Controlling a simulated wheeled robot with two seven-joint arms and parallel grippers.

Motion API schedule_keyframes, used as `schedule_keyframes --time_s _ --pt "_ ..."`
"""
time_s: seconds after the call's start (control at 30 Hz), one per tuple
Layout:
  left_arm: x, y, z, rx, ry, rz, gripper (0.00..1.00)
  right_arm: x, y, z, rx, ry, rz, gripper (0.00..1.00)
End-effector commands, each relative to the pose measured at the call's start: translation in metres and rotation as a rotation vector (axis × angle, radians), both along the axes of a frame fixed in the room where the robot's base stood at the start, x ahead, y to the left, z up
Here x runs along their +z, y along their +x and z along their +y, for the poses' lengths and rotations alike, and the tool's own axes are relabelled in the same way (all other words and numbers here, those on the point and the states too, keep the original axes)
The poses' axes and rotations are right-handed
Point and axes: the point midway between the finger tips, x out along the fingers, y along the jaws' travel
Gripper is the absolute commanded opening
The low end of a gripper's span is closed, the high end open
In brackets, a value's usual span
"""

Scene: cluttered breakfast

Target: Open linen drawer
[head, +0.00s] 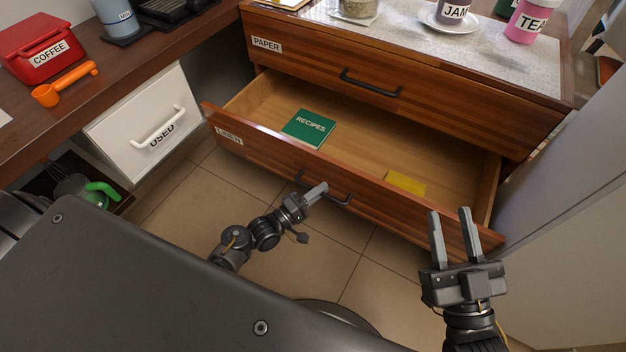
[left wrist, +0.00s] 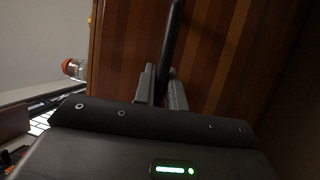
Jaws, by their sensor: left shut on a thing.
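The linen drawer (head: 270,148), a striped brown wood drawer with a LINEN label (head: 229,136), is pulled well out below the paper drawer (head: 420,88). Its dark bar handle (head: 338,199) is on the front. My left gripper (head: 318,191) is shut on this handle; in the left wrist view its fingers (left wrist: 160,88) close around the dark bar (left wrist: 172,45). Inside the drawer lie a green RECIPES book (head: 309,128) and a yellow flat item (head: 405,185). My right gripper (head: 452,232) is open and empty, in front of the drawer's right end.
A white USED drawer or bin (head: 140,120) is at the left, under a counter with a red COFFEE box (head: 38,48) and an orange scoop (head: 64,84). A JAM cup (head: 455,14) and pink TEA cup (head: 527,22) stand on the cabinet top. Tiled floor (head: 185,205) lies in front.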

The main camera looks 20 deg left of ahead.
Motion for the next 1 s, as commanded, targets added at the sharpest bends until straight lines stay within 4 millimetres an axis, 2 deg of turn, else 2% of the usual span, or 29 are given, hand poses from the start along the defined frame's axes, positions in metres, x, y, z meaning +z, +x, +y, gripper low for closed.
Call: schedule_keyframes --time_s 0.43,0.47,0.6,0.87,1.0 --pt "-0.0005 -0.0031 -0.0028 -0.008 0.0 0.001 0.0 -0.0026 -0.0002 0.0015 0.003 -0.011 0.019 0.36" --pt "-0.0005 -0.0031 -0.0027 -0.008 0.0 0.001 0.16 -0.0025 -0.0002 0.0014 0.003 -0.011 0.019 0.36" --pt "-0.0003 -0.0029 -0.0022 -0.006 -0.001 0.001 0.34 -0.0025 -0.0002 0.0014 0.003 -0.011 0.018 0.36" --pt "-0.0001 -0.003 -0.0016 -0.005 0.0 0.0 0.34 -0.0025 -0.0001 0.0013 0.003 -0.011 0.018 0.36" --pt "-0.0016 -0.011 0.0035 -0.005 0.001 0.001 0.34 -0.0025 0.0003 0.0023 0.005 -0.017 0.028 0.36"
